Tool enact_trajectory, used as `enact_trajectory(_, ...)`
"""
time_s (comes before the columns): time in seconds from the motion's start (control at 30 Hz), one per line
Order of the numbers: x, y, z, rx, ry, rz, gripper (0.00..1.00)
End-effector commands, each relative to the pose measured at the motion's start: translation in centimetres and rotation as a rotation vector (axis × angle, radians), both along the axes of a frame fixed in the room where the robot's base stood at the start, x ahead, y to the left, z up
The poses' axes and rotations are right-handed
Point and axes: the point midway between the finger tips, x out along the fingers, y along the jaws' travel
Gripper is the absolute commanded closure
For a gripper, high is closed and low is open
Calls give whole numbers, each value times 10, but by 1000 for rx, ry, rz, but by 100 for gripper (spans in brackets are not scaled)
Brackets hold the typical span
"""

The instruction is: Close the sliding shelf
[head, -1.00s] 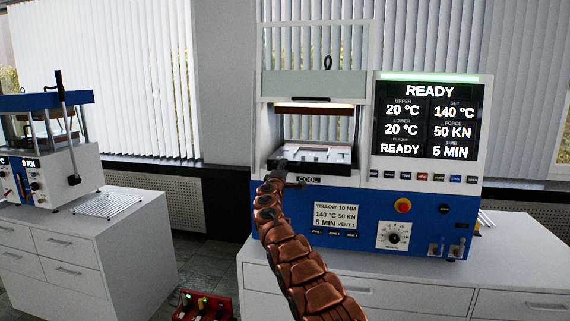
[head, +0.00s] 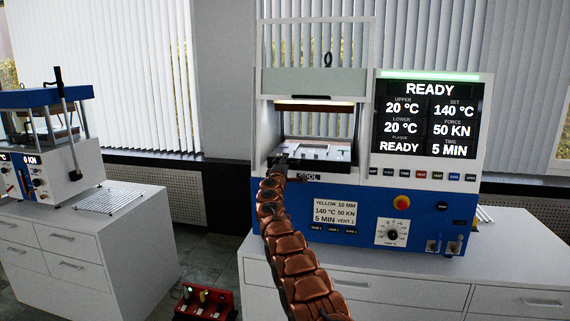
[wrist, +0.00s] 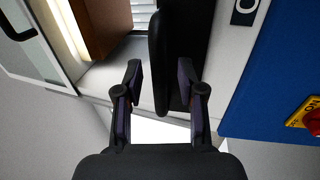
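The sliding shelf (head: 338,165) is the dark-fronted tray at the press opening, with a pale plate on it. Its black front sticks out a little under the raised guard. My gripper (head: 283,162) is at the left part of the shelf's front and hides some of it and the label below. In the wrist view, my gripper (wrist: 160,88) has its two fingers apart, with a black rounded bar (wrist: 158,60), seemingly the shelf's handle, between them. Gaps show on both sides of the bar. Whether the gripper touches the shelf's front cannot be told.
The blue and white press (head: 285,215) stands on a white cabinet (head: 400,290), its screen (head: 430,118) reading READY. The guard (head: 315,83) is up. A second press (head: 50,175) and a wire rack (head: 110,199) are on the left cabinet. A red toolbox (head: 205,305) lies on the floor.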

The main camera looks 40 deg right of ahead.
Motion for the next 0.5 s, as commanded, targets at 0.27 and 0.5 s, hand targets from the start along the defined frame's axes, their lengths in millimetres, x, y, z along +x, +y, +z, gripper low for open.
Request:
enact_trajectory(0.27, 0, 0, 0, 0, 0, 0, 87)
enact_trajectory(0.5, 0, 0, 0, 1, -1, 0, 100)
